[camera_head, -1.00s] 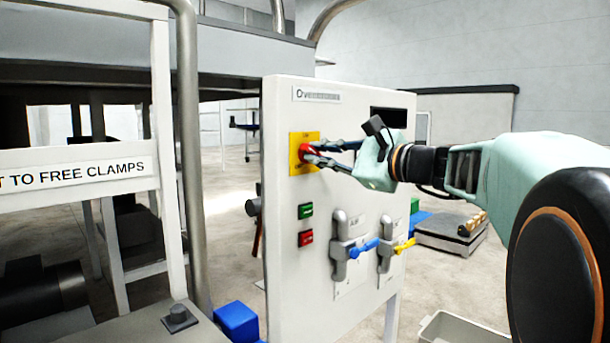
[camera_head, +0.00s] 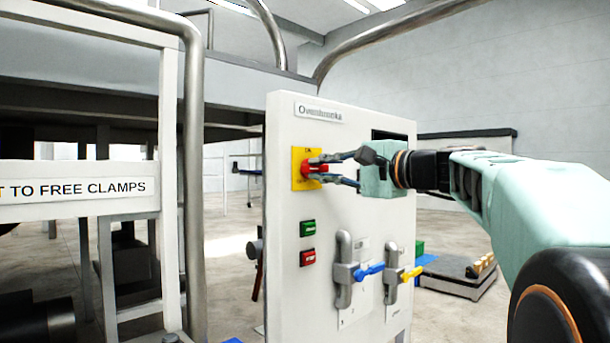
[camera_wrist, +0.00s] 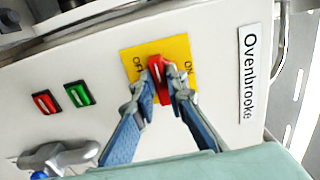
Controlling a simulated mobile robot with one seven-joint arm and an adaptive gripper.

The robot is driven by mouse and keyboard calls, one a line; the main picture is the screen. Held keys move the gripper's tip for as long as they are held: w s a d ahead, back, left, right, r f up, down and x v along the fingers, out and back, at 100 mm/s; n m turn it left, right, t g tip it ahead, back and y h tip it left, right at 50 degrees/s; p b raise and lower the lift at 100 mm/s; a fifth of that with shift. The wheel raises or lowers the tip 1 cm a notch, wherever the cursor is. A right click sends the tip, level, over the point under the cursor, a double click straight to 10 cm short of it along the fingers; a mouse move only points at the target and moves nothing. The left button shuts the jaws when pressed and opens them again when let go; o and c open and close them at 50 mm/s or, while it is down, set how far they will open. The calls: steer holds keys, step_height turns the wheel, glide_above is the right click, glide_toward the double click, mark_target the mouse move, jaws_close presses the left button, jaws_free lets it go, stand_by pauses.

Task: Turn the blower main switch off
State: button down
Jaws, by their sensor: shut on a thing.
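The blower main switch is a red rotary handle (camera_wrist: 158,80) on a yellow plate (camera_wrist: 180,50), mounted high on a white panel (camera_head: 290,130). It also shows in the head view as a red knob (camera_head: 311,168). In the wrist view the plate carries OFF and ON lettering on opposite sides of the handle. My gripper (camera_head: 322,170) reaches in from the right, and its two fingers close on either side of the red handle. The fingertips (camera_wrist: 160,78) hide part of the handle, so its exact pointing direction is hard to tell.
Below the switch sit a green button (camera_head: 307,228) and a red button (camera_head: 307,257). Lower right are two grey valves with a blue handle (camera_head: 369,271) and a yellow handle (camera_head: 411,274). A metal post (camera_head: 194,200) stands left of the panel.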

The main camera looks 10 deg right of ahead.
stand_by(0.4)
steer(key=c, duration=1.9)
jaws_free()
steer(key=shift+c, duration=0.2)
steer(key=v, duration=1.2)
